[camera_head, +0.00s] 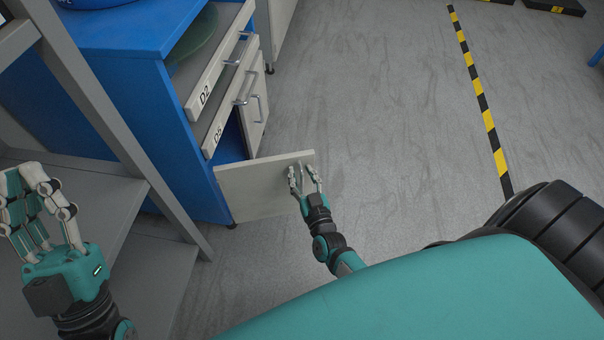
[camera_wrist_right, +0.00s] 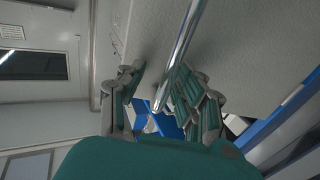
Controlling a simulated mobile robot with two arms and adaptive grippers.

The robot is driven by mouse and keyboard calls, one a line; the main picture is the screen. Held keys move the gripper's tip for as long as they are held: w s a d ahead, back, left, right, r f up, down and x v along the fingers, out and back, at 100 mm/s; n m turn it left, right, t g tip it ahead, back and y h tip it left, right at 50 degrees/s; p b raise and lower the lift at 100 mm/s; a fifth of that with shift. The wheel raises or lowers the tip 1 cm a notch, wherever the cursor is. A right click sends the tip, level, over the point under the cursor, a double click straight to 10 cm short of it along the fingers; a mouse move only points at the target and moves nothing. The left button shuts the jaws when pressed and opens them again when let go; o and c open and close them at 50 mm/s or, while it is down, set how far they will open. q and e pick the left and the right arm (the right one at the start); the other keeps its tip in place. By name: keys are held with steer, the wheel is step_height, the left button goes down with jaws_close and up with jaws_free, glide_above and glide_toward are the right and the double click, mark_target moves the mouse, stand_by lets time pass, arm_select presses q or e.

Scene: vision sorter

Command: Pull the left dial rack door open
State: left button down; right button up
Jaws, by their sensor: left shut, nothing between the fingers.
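A pale door (camera_head: 250,192) of the blue cabinet (camera_head: 165,140) stands swung well out over the floor, with the dark inside showing behind it. My right gripper (camera_head: 305,180) is at the outer end of this door. In the right wrist view, the door's metal bar handle (camera_wrist_right: 180,55) passes between the right gripper's fingers (camera_wrist_right: 160,95), which are spread apart. I cannot tell whether they touch the bar. My left gripper (camera_head: 35,205) is shut and empty at the far left, away from the door. No dial shows clearly.
Drawers labelled D2 (camera_head: 215,85) and one below it (camera_head: 225,120) sit above the door opening. Another pale door (camera_head: 254,110) is closed beside it. A grey shelf rack (camera_head: 150,265) stands at the left. The floor (camera_head: 380,120) right of the door is clear up to striped tape.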

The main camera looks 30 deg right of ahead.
steer(key=s+a, duration=0.2)
steer(key=s, duration=0.9)
steer(key=shift+s+a, duration=0.2)
steer(key=shift+s, duration=0.1)
